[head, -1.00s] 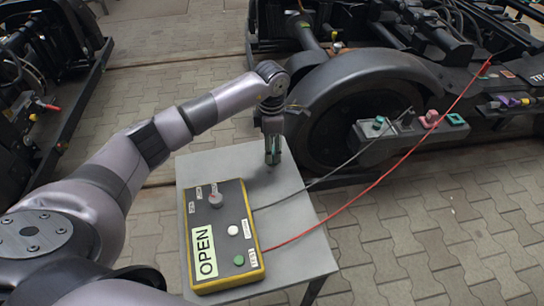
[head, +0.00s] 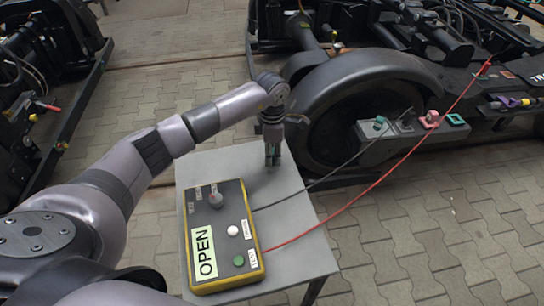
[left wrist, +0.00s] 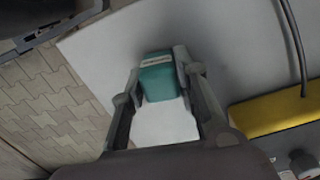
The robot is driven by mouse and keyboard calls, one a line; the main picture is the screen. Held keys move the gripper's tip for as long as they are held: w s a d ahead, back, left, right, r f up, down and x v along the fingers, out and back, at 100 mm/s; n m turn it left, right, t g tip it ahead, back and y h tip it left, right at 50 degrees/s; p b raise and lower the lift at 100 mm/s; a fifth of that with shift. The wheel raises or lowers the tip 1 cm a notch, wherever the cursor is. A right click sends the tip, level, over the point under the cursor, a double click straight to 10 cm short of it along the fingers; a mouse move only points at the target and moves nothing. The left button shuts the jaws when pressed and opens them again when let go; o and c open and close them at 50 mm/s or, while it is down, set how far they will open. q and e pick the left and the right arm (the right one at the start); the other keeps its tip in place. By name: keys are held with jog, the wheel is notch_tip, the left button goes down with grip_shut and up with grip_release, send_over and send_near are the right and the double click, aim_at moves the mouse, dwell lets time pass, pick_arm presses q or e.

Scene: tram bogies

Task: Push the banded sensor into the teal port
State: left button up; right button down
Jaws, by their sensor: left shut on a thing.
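My left gripper (head: 273,158) points down over the far part of the grey table and is shut on the banded sensor. A teal square port (head: 455,119) shows at the right end of the grey block on the bogie, well right of the gripper. Another teal piece (head: 379,122) is at the block's left end. My right gripper is not in view.
A yellow-edged control box (head: 222,240) with an OPEN label lies on the grey table (head: 290,235). A grey cable and a red cable (head: 390,170) run from it toward the bogie. A pink fitting (head: 430,118) sits between the teal pieces. A black wheel guard (head: 370,75) rises behind the table.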

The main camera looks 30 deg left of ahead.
pick_arm(q)
jog(key=c, duration=0.4)
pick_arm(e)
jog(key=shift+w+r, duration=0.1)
pick_arm(q)
jog(key=shift+r, duration=0.1)
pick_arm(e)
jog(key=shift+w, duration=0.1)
